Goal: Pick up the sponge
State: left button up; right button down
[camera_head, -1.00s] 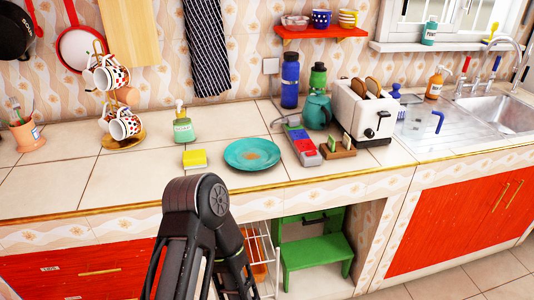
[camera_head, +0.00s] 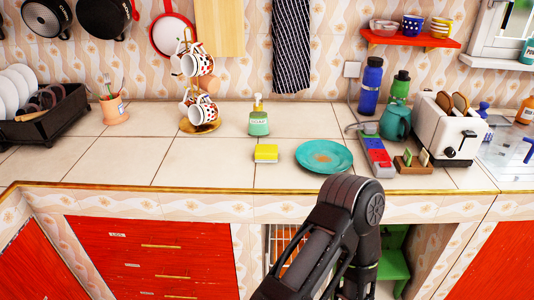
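The yellow sponge (camera_head: 266,152) lies on the tiled counter (camera_head: 215,165), with a green tint along its lower edge. It sits in front of a green soap bottle (camera_head: 259,122) and to the left of a turquoise plate (camera_head: 324,156), apart from both. A black arm of mine rises from the bottom of the view, its bent joint in front of the counter's front edge, to the right of the sponge. Neither gripper is visible. Nothing covers the sponge.
A mug tree (camera_head: 200,125) stands behind and left of the sponge. A dark dish rack (camera_head: 45,127) is at the far left. A toaster (camera_head: 448,128) and teapot (camera_head: 396,122) stand to the right. The counter left of the sponge is clear.

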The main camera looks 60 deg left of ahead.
aim_at(263, 152)
jog(key=k+j, duration=0.25)
jog(key=j, duration=0.15)
jog(key=k+j, duration=0.2)
jog(key=j, duration=0.2)
jog(key=k+j, duration=0.25)
jog(key=j, duration=0.15)
